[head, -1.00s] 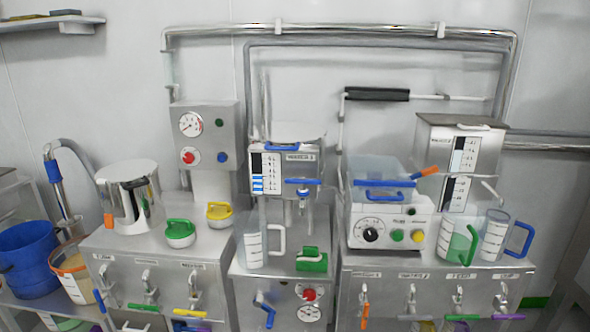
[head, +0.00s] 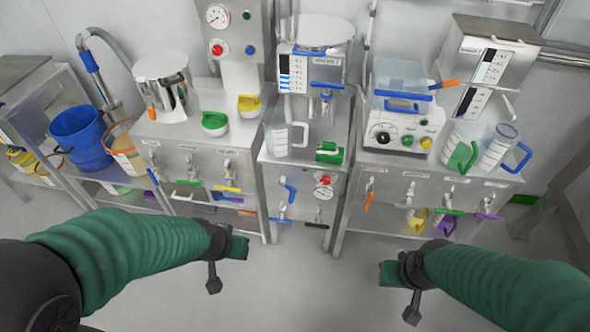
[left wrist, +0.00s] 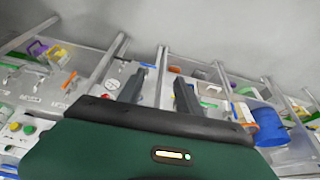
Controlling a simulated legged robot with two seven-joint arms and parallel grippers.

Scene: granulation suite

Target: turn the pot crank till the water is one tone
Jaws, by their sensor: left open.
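A shiny steel pot (head: 160,85) with a small orange handle (head: 151,113) stands on the left bench. A clear tub with blue handles (head: 402,80) sits on a white dial unit (head: 395,132) on the right bench, with an orange-gripped lever (head: 445,84) at its right. I cannot tell which of these handles is the pot crank. No water tone can be made out. My left gripper (head: 236,247) is low in front of the benches, apart from everything; its fingers are spread and empty in the left wrist view (left wrist: 158,88). My right gripper (head: 391,274) hangs front right; its jaws are unclear.
Clear jugs (head: 277,137) and a green-handled cup (head: 215,122) crowd the bench tops. Coloured tap levers (head: 226,188) stick out along the fronts. A blue bucket (head: 82,140) stands on the left shelf. The floor before the benches is clear.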

